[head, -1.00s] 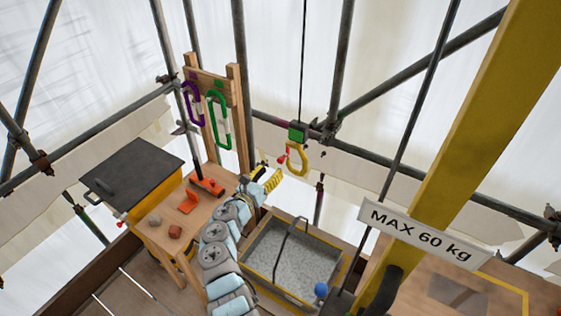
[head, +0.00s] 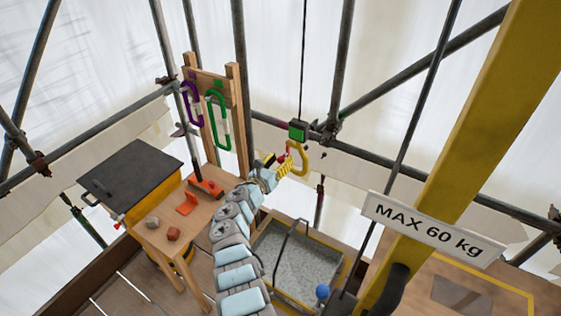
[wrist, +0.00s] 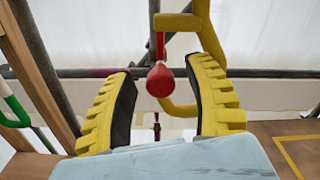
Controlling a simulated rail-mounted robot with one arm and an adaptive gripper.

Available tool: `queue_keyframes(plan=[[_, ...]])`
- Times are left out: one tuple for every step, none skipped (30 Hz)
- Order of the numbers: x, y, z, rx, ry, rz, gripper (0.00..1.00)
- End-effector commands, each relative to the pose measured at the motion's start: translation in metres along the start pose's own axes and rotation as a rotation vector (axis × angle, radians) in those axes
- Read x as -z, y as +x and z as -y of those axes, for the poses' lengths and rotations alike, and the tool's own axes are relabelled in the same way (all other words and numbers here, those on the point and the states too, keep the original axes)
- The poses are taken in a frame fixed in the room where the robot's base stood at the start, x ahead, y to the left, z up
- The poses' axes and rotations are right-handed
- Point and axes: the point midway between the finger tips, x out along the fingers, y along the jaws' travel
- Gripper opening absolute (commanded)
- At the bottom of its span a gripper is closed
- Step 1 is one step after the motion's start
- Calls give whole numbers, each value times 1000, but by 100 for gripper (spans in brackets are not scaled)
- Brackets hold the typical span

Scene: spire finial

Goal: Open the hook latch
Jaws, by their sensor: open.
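The yellow hook (head: 303,160) hangs from a green block (head: 298,130) on a thin cable. It also shows in the wrist view (wrist: 207,35). Its latch is a thin red lever ending in a red knob (wrist: 160,81). My gripper (head: 285,164) has yellow ribbed fingers with dark inner pads. In the wrist view my gripper (wrist: 165,92) is open, with the red knob showing between the two fingers. Neither finger clearly touches the knob. In the head view the fingers overlap the hook's left side and partly hide the latch.
A grey tub (head: 297,262) with a dark handle stands below the hook. A wooden bench (head: 188,222) with orange parts and stones is at left. Purple (head: 193,103) and green (head: 218,119) carabiners hang on a wooden rack. Scaffold poles cross behind the hook.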

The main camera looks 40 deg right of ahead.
Motion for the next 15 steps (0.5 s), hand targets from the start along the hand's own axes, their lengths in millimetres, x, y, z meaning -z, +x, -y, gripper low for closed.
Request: queue_keyframes(plan=[[0,0,0,0,0,0,53],[0,0,0,0,0,0,53],[0,0,0,0,0,0,53],[0,0,0,0,0,0,53],[0,0,0,0,0,0,53],[0,0,0,0,0,0,53],[0,0,0,0,0,0,48],[0,0,0,0,0,0,39],[0,0,0,0,0,0,28],[0,0,0,0,0,0,19],[0,0,0,0,0,0,11],[0,0,0,0,0,0,0],[0,0,0,0,0,0,0],[0,0,0,0,0,0,0],[0,0,0,0,0,0,0]])
